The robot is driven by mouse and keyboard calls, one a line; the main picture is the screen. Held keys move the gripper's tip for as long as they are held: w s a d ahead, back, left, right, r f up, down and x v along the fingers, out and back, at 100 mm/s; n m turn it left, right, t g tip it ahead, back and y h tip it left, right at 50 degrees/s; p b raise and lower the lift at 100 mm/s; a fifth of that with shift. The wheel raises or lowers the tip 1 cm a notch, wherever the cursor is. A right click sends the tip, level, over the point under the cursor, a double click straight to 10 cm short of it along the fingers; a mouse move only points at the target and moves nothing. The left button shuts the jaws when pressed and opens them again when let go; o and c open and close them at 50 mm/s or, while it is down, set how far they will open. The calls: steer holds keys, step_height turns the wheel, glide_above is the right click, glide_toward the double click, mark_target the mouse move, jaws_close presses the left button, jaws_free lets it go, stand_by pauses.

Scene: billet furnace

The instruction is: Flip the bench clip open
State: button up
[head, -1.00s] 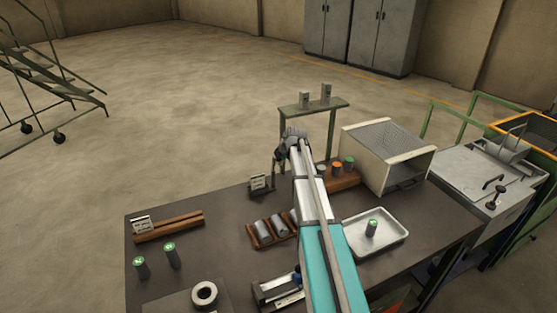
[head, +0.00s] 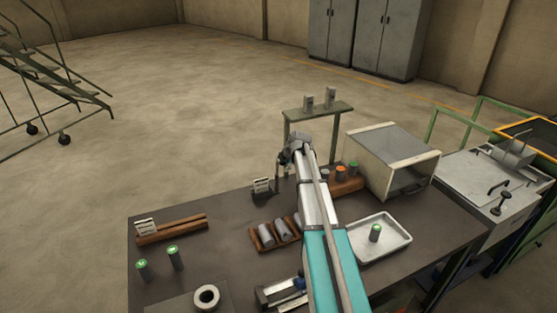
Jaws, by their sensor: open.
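A low metal fixture with a pale bar and a small blue part (head: 277,294) sits at the near edge of the bench. It looks like the bench clip, but I cannot be sure, and my arm hides its right side. Whether it is open or shut is too small to tell. My gripper (head: 284,158) is at the far end of my outstretched arm, above the back of the bench, small and dark. It is open, with nothing seen in it. It is well apart from the fixture, near a small stand with a white card (head: 262,185).
The dark bench (head: 210,255) holds a wooden rack of grey cylinders (head: 266,236), green-topped cylinders (head: 175,258), a ring (head: 207,297) and a white tray (head: 402,244). A box furnace (head: 392,160) stands at the back right. A raised shelf (head: 318,111) stands behind the bench.

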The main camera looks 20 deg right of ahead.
steer(key=shift+d, duration=0.1)
steer(key=shift+s+d+r, duration=0.1)
steer(key=shift+d, duration=0.15)
steer(key=s+d+r+m+h+p, duration=0.1)
steer(key=s+d+m+h+p, duration=0.1)
steer(key=d, duration=0.2)
steer(key=s+a+f+m+g+b, duration=0.1)
steer(key=s+a+f+m+g, duration=0.1)
steer(key=s+a+m, duration=0.7)
steer(key=s+a+f+m+g+y+b, duration=0.1)
steer(key=s+a+m+g, duration=0.3)
steer(key=s+a, duration=1.7)
steer(key=s+f+m, duration=0.1)
steer(key=m, duration=0.3)
steer(key=shift+s+f+m+g, duration=0.15)
steer(key=shift+f+m+g, duration=0.05)
steer(key=shift+m+g, duration=0.2)
